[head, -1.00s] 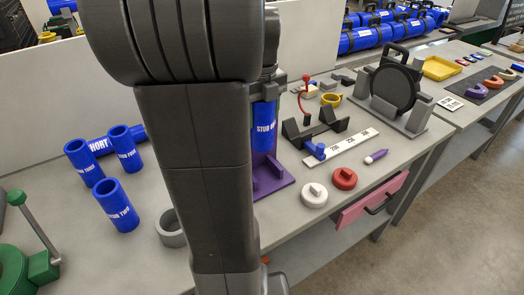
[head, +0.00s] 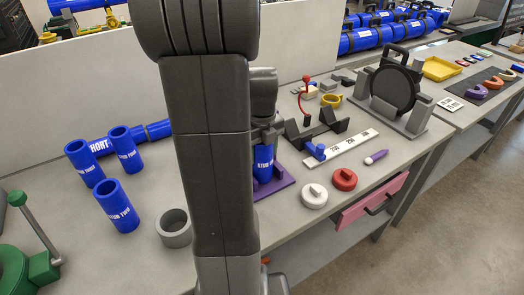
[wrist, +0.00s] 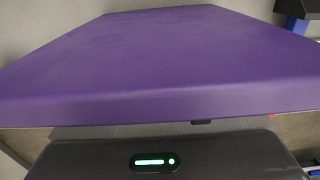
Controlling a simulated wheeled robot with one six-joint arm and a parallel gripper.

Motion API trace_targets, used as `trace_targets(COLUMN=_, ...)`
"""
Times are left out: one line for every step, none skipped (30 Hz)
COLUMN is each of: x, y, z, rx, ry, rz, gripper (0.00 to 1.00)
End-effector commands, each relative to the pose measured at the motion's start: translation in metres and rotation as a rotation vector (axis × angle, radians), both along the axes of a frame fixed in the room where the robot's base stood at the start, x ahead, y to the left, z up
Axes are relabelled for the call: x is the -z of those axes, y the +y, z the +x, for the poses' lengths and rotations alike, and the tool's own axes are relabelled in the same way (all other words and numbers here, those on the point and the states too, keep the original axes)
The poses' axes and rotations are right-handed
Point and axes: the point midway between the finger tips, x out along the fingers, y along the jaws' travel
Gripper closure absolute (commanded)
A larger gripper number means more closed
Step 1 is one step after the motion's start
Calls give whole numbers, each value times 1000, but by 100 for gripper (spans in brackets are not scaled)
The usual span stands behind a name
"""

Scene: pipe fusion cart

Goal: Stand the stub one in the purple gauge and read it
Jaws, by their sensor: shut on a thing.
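The blue stub (head: 263,165), with white lettering partly legible as "STUB", is upright in my gripper (head: 266,136), low over the purple gauge. My gripper is shut on its upper part. The purple gauge (head: 283,185) shows its flat base beside and below the stub; my arm hides its left part. In the wrist view a broad purple face of the gauge (wrist: 165,60) fills most of the picture, close to my gripper's housing. The stub does not show there. I cannot tell whether its lower end touches the gauge.
Blue stubs, one labelled "STUB TWO" (head: 118,207), and a lying blue pipe (head: 157,130) are left of my arm. A grey ring (head: 174,228) is near the arm. White (head: 314,196) and red (head: 344,179) caps and a ruler strip (head: 342,147) lie to the right.

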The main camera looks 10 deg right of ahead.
Motion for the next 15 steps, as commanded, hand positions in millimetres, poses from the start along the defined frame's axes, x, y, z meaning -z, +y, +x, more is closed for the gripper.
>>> trace_targets(x=0, y=0, z=0, rx=0, ry=0, rz=0, gripper=72)
trace_targets(x=1, y=0, z=0, rx=0, ry=0, rz=0, gripper=72)
trace_targets(x=2, y=0, z=0, rx=0, ry=0, rz=0, gripper=72)
trace_targets(x=3, y=0, z=0, rx=0, ry=0, rz=0, gripper=72)
trace_targets(x=4, y=0, z=0, rx=0, ry=0, rz=0, gripper=42)
trace_targets(x=3, y=0, z=0, rx=0, ry=0, rz=0, gripper=34)
trace_targets(x=3, y=0, z=0, rx=0, ry=0, rz=0, gripper=28)
trace_targets(x=3, y=0, z=0, rx=0, ry=0, rz=0, gripper=22)
trace_targets(x=3, y=0, z=0, rx=0, ry=0, rz=0, gripper=22)
trace_targets(x=3, y=0, z=0, rx=0, ry=0, rz=0, gripper=22)
trace_targets(x=3, y=0, z=0, rx=0, ry=0, rz=0, gripper=22)
trace_targets(x=2, y=0, z=0, rx=0, ry=0, rz=0, gripper=22)
trace_targets(x=2, y=0, z=0, rx=0, ry=0, rz=0, gripper=22)
trace_targets(x=2, y=0, z=0, rx=0, ry=0, rz=0, gripper=22)
trace_targets(x=2, y=0, z=0, rx=0, ry=0, rz=0, gripper=22)
